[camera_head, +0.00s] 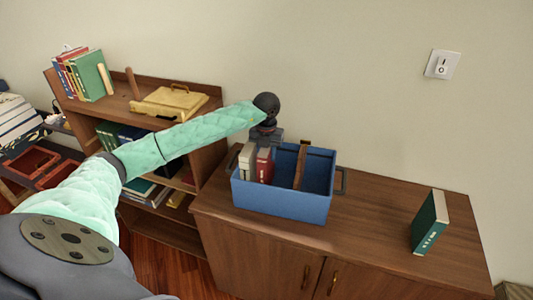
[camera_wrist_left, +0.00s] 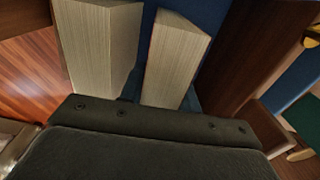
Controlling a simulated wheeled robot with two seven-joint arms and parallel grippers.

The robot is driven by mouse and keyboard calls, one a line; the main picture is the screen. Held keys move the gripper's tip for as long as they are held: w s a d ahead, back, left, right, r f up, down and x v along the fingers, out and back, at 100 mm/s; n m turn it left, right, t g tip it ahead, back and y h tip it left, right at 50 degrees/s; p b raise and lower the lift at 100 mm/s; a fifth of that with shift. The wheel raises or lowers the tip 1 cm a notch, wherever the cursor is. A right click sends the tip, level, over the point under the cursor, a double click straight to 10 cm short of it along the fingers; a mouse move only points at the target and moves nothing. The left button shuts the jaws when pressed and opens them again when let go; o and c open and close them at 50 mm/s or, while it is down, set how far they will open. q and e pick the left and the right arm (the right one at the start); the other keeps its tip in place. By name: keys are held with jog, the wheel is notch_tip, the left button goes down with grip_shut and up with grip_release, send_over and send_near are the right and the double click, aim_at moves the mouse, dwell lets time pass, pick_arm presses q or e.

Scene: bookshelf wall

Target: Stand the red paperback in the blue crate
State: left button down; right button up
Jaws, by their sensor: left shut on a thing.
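The blue crate (camera_head: 282,202) stands on the wooden cabinet. In its left part the red paperback (camera_head: 264,167) stands upright beside a pale book (camera_head: 246,161). My left gripper (camera_head: 265,140) is directly above the red paperback and shut on it; the fingertips are hard to make out. In the left wrist view two page blocks show close to the gripper, one of the pale book (camera_wrist_left: 103,45) and one of the red paperback (camera_wrist_left: 174,62). Whether the paperback's lower edge touches the crate floor is hidden. My right gripper is not in view.
A brown divider (camera_head: 300,166) stands inside the crate, with empty room to its right. A green book (camera_head: 430,222) stands at the cabinet's right; the top between is clear. A bookshelf (camera_head: 200,98) with books and a yellow box (camera_head: 169,102) is at left.

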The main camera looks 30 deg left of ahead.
pick_arm(q)
jog(key=shift+f, duration=0.45)
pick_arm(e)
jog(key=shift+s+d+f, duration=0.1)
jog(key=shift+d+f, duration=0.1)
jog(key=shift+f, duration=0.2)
pick_arm(q)
jog(key=shift+f, duration=0.1)
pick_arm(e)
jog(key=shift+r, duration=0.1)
pick_arm(q)
jog(key=c, duration=1.1)
grip_release()
jog(key=shift+c, duration=0.2)
jog(key=shift+o, duration=0.6)
jog(key=shift+w+r, duration=0.1)
jog(key=shift+r, duration=0.35)
notch_tip(320, 180, up, 11)
jog(key=b, duration=0.5)
jog(key=shift+r, duration=0.15)
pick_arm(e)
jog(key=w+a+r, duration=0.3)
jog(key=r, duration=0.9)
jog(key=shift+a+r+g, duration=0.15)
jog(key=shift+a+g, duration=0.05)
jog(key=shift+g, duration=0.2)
